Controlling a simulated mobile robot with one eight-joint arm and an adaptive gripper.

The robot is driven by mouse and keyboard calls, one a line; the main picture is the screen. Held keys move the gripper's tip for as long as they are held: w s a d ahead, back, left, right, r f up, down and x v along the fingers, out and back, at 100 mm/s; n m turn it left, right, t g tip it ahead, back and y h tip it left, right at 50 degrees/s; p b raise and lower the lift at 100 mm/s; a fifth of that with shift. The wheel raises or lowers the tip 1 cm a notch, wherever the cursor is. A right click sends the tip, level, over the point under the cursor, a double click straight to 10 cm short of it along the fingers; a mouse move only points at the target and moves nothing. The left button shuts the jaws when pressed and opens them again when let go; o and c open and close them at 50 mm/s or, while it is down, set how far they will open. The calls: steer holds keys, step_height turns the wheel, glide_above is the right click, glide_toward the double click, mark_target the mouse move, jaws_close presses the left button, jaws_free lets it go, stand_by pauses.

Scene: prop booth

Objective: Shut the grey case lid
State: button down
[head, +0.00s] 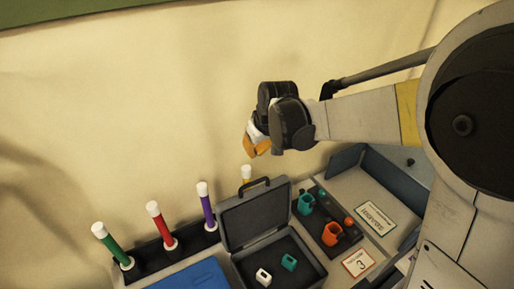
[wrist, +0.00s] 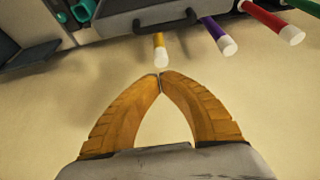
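The grey case (head: 278,246) stands with its lid (head: 255,213) raised at the back and a dark handle (head: 254,187) on the lid's upper edge. A white block (head: 263,277) and a teal block (head: 289,262) lie inside. My gripper (head: 252,150) is above and behind the lid in the head view, apart from it. In the wrist view its orange fingertips (wrist: 160,77) meet with nothing visible between them. The lid's handle (wrist: 165,19) shows beyond the fingertips at the top of that view.
Green (head: 113,246), red (head: 161,225) and purple (head: 207,206) white-capped sticks stand in a dark rack left of the case; a yellow one (wrist: 160,50) is behind the lid. A blue item (head: 190,276) lies front left. Teal (head: 305,203) and orange (head: 333,234) cups stand right.

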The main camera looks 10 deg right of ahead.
steer(key=x, duration=1)
steer(key=shift+s+a+b, duration=0.15)
steer(key=shift+a+b, duration=0.1)
steer(key=shift+b, duration=0.1)
steer(key=shift+s+d, duration=0.25)
steer(key=shift+s, duration=0.35)
steer(key=shift+s+d, duration=0.25)
steer(key=shift+s, duration=0.4)
steer(key=shift+s+d, duration=0.25)
steer(key=shift+s, duration=0.35)
steer(key=shift+s, duration=0.15)
